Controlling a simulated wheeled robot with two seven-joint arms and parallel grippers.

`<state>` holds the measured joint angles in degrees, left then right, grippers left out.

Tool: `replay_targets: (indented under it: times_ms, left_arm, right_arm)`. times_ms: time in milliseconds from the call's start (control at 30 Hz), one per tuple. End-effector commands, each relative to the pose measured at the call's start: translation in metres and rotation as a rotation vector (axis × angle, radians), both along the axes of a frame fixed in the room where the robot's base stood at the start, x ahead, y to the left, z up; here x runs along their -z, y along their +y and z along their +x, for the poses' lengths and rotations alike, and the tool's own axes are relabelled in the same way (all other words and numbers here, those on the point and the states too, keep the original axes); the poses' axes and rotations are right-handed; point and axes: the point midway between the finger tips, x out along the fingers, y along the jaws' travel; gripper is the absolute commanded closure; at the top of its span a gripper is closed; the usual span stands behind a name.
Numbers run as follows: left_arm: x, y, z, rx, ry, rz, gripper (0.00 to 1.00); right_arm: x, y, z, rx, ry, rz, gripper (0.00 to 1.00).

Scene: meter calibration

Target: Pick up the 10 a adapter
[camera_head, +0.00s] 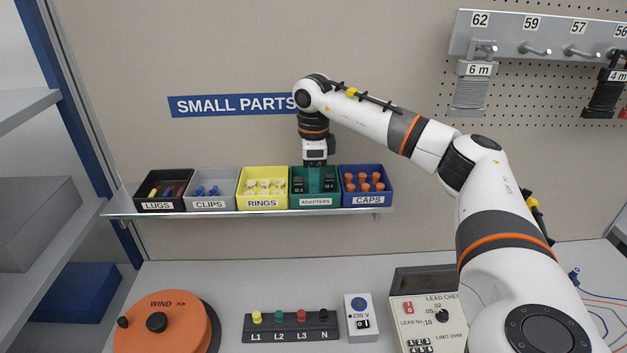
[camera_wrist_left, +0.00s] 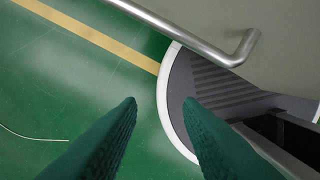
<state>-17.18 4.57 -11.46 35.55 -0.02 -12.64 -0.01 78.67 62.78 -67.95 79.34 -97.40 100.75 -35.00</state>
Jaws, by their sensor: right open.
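Black adapters stand in the green bin labelled ADAPTERS (camera_head: 315,202) on the small parts shelf. One adapter (camera_head: 298,184) is on the left side and another adapter (camera_head: 328,184) on the right side. Their white markings are very small; the right one seems to read 10 A. My right gripper (camera_head: 315,164) points straight down over the middle of this bin, at its back edge. It is open, and its fingertips are hard to make out. My left gripper (camera_wrist_left: 160,100) shows only in the left wrist view, with two green fingers wide apart and nothing between them.
Bins of lugs (camera_head: 164,190), clips (camera_head: 210,190), rings (camera_head: 263,188) and caps (camera_head: 365,186) share the shelf (camera_head: 230,212). Below are an orange winder (camera_head: 180,335), a terminal strip (camera_head: 290,327) and a lead checker (camera_head: 430,315). A metal rail (camera_wrist_left: 190,36) crosses the left wrist view.

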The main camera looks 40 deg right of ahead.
Motion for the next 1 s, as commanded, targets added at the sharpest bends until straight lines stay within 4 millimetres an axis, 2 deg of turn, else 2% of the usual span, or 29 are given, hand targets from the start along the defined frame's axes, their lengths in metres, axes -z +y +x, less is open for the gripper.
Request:
replay_targets:
  times_ms: [100, 333, 600, 1000]
  left_arm:
    - [-0.0033, -0.0003, 0.0001, 0.0, 0.0, 0.0, 0.67]
    - [-0.0024, -0.0004, 0.0002, 0.0, 0.0, 0.0, 0.67]
    - [-0.0024, -0.0004, 0.0003, 0.0, -0.001, 0.0, 0.67]
    - [0.0029, -0.0004, 0.0003, 0.0, -0.001, 0.0, 0.67]
  right_arm:
    - [0.0085, -0.0002, -0.0006, 0.0, 0.0, 0.0, 0.55]
    - [0.0103, 0.0001, -0.0002, 0.0, -0.001, 0.0, 0.55]
    - [0.0101, 0.0002, -0.0001, 0.0, -0.001, 0.0, 0.99]
    - [0.0086, 0.0014, -0.001, -0.001, -0.001, 0.0, 1.0]
